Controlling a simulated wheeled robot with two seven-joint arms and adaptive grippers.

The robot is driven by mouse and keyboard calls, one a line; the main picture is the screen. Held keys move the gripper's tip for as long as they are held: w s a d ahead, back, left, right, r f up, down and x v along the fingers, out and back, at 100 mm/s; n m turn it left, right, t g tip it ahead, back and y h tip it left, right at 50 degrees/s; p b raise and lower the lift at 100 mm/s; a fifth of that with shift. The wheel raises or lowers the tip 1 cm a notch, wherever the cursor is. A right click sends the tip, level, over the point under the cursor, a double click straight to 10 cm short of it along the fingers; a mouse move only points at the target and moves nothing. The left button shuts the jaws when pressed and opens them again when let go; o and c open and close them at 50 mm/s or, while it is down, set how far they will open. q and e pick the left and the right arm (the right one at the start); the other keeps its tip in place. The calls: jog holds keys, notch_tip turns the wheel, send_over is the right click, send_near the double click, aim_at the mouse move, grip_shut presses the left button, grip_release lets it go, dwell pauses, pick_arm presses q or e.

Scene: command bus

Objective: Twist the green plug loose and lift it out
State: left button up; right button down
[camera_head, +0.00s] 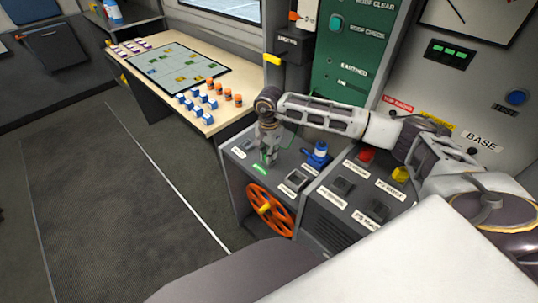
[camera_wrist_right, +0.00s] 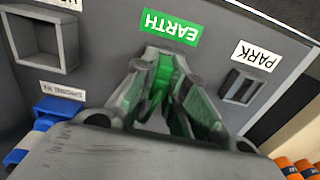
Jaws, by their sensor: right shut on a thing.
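The green plug (camera_wrist_right: 160,78) shows in the right wrist view between the fingers of my right gripper (camera_wrist_right: 163,85), just beside the green EARTH label (camera_wrist_right: 171,26). My right gripper is shut on the plug. In the head view my right gripper (camera_head: 268,157) points down onto the grey console top (camera_head: 240,152), and a little green shows at its fingertips. The lower end of the plug is hidden, so I cannot tell whether it sits fully in its socket. My left gripper is not in view.
A blue connector (camera_head: 318,154) stands on the console right of the gripper. An orange handwheel (camera_head: 270,209) is on the console front. Red (camera_head: 366,155) and yellow (camera_head: 400,174) knobs sit further right. A map table (camera_head: 165,75) with blue and orange pieces is behind left.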

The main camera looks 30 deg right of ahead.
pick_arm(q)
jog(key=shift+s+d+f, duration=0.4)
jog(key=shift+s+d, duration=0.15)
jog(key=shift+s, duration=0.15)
pick_arm(e)
jog(key=shift+d+f+n, duration=0.15)
jog(key=shift+n, duration=0.25)
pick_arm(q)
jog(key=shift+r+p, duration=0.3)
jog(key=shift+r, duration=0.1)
pick_arm(e)
jog(key=shift+a+r, duration=0.25)
jog(key=shift+r, duration=0.8)
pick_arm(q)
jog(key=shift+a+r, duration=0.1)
pick_arm(e)
jog(key=shift+r, duration=0.2)
jog(key=shift+r+p, duration=1.05)
jog(key=shift+r, duration=0.8)
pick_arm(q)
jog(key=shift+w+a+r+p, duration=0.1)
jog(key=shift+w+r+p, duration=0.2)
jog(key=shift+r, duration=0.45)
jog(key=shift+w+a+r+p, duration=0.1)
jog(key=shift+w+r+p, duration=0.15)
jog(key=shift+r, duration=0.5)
pick_arm(e)
jog(key=shift+r, duration=1.05)
